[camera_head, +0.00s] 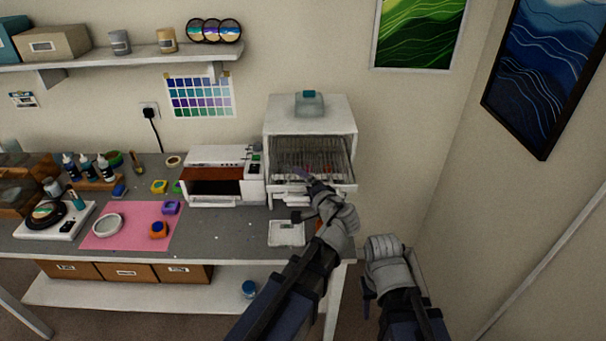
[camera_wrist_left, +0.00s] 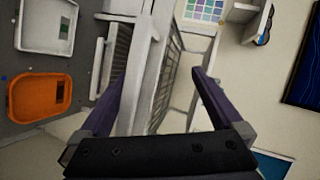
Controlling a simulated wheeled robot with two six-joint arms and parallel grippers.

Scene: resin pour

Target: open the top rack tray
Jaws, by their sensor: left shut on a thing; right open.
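The white rack cabinet (camera_head: 285,115) stands at the right end of the bench. Its top tray (camera_head: 345,188), with a wire floor and a white front edge, juts out of the front. My left gripper (camera_head: 297,176) is at that tray's front, its forearm reaching over the bench. The exact contact is partly hidden. My right gripper (camera_head: 368,292) is open and empty, low in front of the bench's right end.
A white oven-like box (camera_head: 205,155) stands left of the cabinet. A small white tray (camera_head: 286,234) and an orange tray (camera_wrist_left: 38,97) lie on the bench below the cabinet front. Floor space right of the bench is clear.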

